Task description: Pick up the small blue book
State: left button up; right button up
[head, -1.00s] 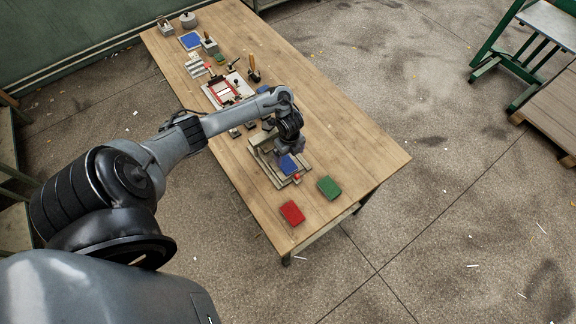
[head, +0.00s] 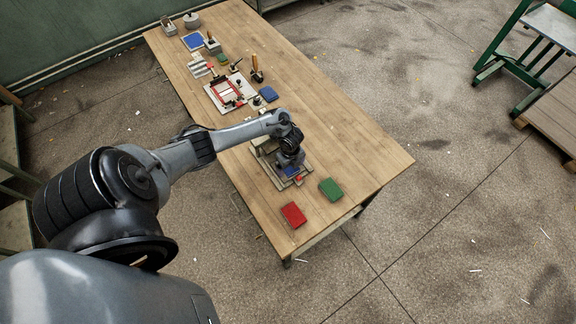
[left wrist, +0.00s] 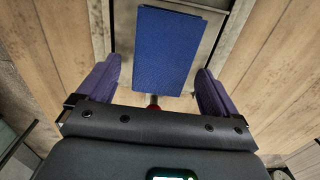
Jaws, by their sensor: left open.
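The small blue book (head: 290,172) lies on a grey fixture (head: 306,171) near the front end of the wooden table, partly hidden under my left gripper. In the left wrist view the blue book (left wrist: 167,50) is a blue rectangle lying flat. My left gripper (head: 291,163) is over the book, pointing down. In the left wrist view its two purple fingers (left wrist: 157,70) are apart, one on each side of the book, with gaps visible. Its jaws are open and hold nothing. My right gripper is not in view.
A red book (head: 293,215) and a green book (head: 331,189) lie near the front edge. Another blue item (head: 268,94) lies behind my arm, near a red-framed board (head: 231,91). The table's right side (head: 362,150) is clear.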

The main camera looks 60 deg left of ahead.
pick_arm(q)
jog(key=c, duration=1.2)
jog(key=shift+o, duration=0.2)
jog(key=shift+r, duration=0.15)
